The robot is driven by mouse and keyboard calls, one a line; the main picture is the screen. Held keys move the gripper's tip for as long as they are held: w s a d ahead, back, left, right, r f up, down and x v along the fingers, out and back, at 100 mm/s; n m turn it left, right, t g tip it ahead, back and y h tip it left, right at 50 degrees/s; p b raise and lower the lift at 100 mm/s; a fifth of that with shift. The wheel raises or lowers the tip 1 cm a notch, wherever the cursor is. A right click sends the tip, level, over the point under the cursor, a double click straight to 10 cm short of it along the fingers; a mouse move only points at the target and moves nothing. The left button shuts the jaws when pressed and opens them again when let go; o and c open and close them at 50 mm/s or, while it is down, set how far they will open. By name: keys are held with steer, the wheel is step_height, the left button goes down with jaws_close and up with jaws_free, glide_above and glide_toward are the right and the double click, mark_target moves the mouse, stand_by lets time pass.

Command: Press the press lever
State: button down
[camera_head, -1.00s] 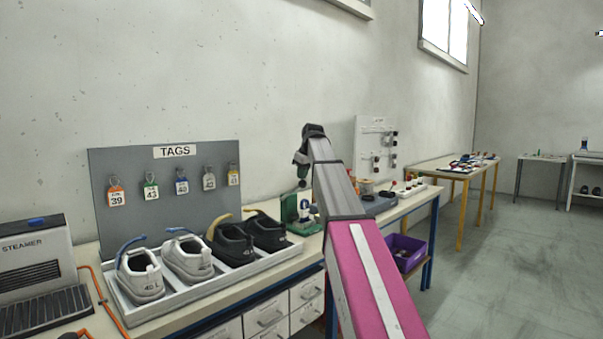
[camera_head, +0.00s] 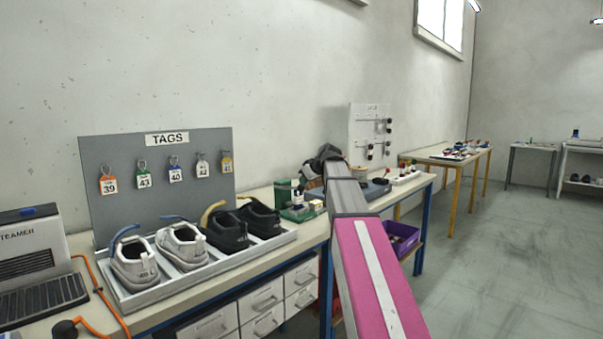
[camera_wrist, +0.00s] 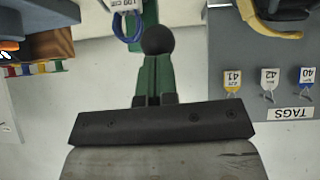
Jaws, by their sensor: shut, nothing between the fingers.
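The green press (camera_head: 286,193) stands on the bench, right of the shoe tray. In the head view my dark gripper (camera_head: 310,173) is beside its upper right, and I cannot make out the lever there. In the wrist view the press lever (camera_wrist: 157,42) shows as a black ball knob with green metal below it in the picture. My gripper (camera_wrist: 154,99) is shut and empty, with its short dark fingers in line with the green part and the knob. I cannot tell whether they touch.
A white tray (camera_head: 216,264) with several shoes sits left of the press. Behind it stands the grey TAGS board (camera_head: 120,165) with hanging tags. A steamer (camera_head: 33,255) is at far left. A white pegboard (camera_head: 356,128) stands to the right. The floor at right is clear.

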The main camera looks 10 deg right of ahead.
mark_target(304, 190)
steer(key=shift+s+d+f, duration=0.1)
steer(key=shift+s+f, duration=0.05)
steer(key=shift+f, duration=0.6)
steer(key=shift+s+d+f, duration=0.1)
steer(key=shift+s+f, duration=0.05)
steer(key=shift+f, duration=0.6)
